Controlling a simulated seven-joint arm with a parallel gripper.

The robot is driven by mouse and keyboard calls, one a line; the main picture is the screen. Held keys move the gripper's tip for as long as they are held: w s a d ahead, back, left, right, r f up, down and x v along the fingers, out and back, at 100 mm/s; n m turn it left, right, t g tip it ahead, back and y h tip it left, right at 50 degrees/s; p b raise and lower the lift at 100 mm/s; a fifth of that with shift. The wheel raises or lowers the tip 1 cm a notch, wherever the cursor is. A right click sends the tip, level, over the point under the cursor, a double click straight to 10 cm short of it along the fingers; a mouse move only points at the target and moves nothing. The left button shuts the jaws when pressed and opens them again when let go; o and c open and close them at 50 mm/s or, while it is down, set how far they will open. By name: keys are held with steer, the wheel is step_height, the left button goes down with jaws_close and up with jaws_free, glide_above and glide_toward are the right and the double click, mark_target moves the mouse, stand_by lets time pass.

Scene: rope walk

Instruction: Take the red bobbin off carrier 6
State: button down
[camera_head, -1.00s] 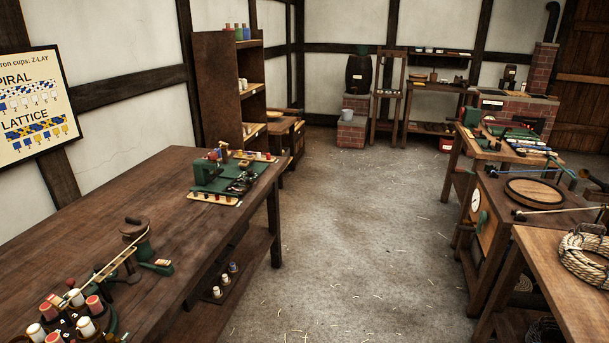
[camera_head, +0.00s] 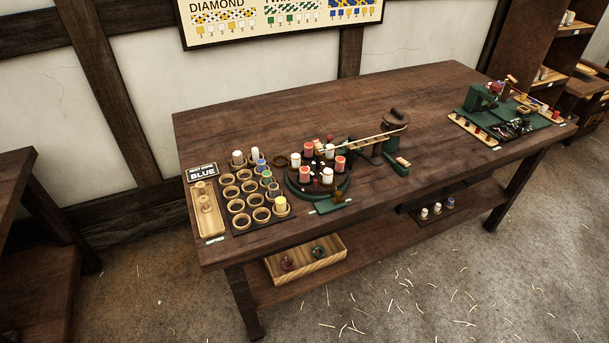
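A round dark green braiding machine (camera_head: 318,194) stands on the dark wooden workbench (camera_head: 260,115). Several red and white bobbins stand upright on its carriers. Red bobbins show at the back (camera_head: 308,149), at the right (camera_head: 340,163) and at the front left (camera_head: 304,173). The carrier numbers are too small to read, so I cannot tell which one is carrier 6. A pale cord runs from above the bobbins to a green post with a dark wheel (camera_head: 395,121). My gripper is not in view.
Left of the machine is a rack of wooden cups (camera_head: 238,206), some holding white, blue, green and yellow bobbins. A wooden tray (camera_head: 207,212) with empty spools lies beside a "BLUE" sign (camera_head: 202,172). A box (camera_head: 306,262) sits on the lower shelf. The bench's back left is clear.

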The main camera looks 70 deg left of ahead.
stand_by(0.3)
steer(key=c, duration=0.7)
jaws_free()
